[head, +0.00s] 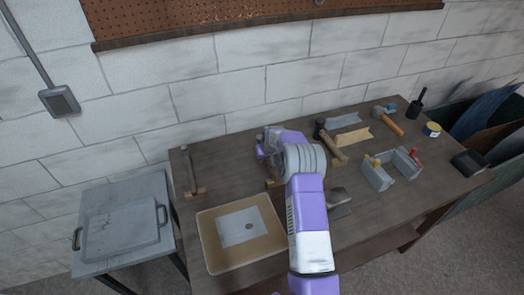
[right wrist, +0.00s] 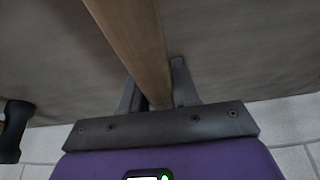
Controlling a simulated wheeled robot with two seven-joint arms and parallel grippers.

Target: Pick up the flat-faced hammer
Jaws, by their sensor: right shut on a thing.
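My right gripper (head: 268,148) is over the middle of the bench, toward the wall. In the right wrist view its fingers (right wrist: 157,92) are shut on a wooden handle (right wrist: 135,35). The head of the held tool is hidden, so I cannot tell its face. A dark-headed hammer with a wooden handle (head: 331,146) lies just right of the gripper. Another hammer with a pale orange-brown handle (head: 392,124) lies further right. A long-handled tool (head: 189,171) is at the bench's left end. My left gripper is not in view.
A tan board with a grey sheet (head: 215,258) lies at the bench's front left. A lidded grey tray (head: 120,232) sits on a side table. A brick wall stands behind.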

